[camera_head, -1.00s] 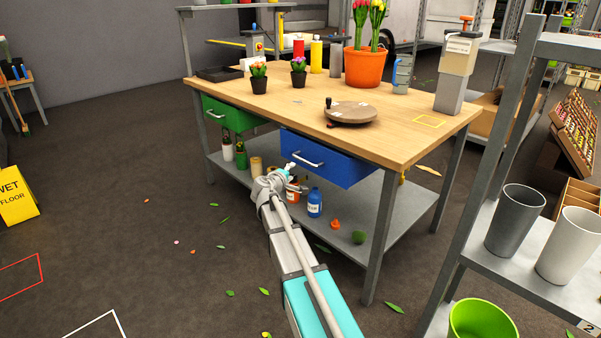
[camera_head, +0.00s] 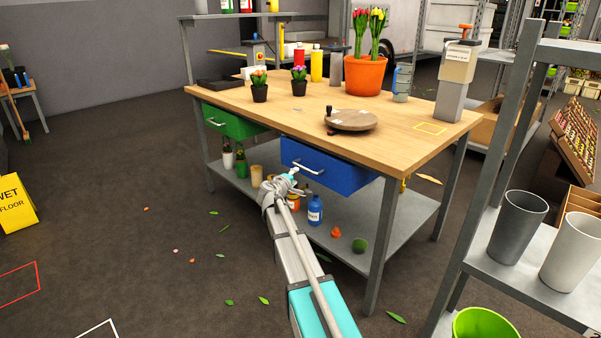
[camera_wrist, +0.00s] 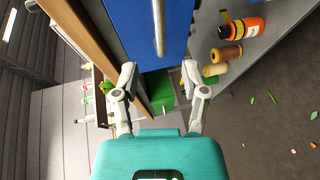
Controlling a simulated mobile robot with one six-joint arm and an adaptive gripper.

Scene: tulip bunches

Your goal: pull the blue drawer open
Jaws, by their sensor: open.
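The blue drawer (camera_head: 330,168) is under the right part of the wooden workbench top and looks closed. Its silver bar handle (camera_head: 308,168) runs across its front. In the wrist view the blue front (camera_wrist: 133,28) fills the top middle, and the handle (camera_wrist: 159,28) stands upright in the picture, ahead of the gap between my fingers. My gripper (camera_head: 291,173) is just left of and below the handle in the head view. In the wrist view my gripper (camera_wrist: 160,78) is open and empty, its two fingers apart. I see no finger touching the handle.
A green drawer (camera_head: 233,123) is at the left of the same bench (camera_head: 400,146). Bottles, including a blue one (camera_head: 315,208), stand on the lower shelf beneath my gripper. A metal rack (camera_head: 510,130) is close on the right. Floor to the left is mostly clear.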

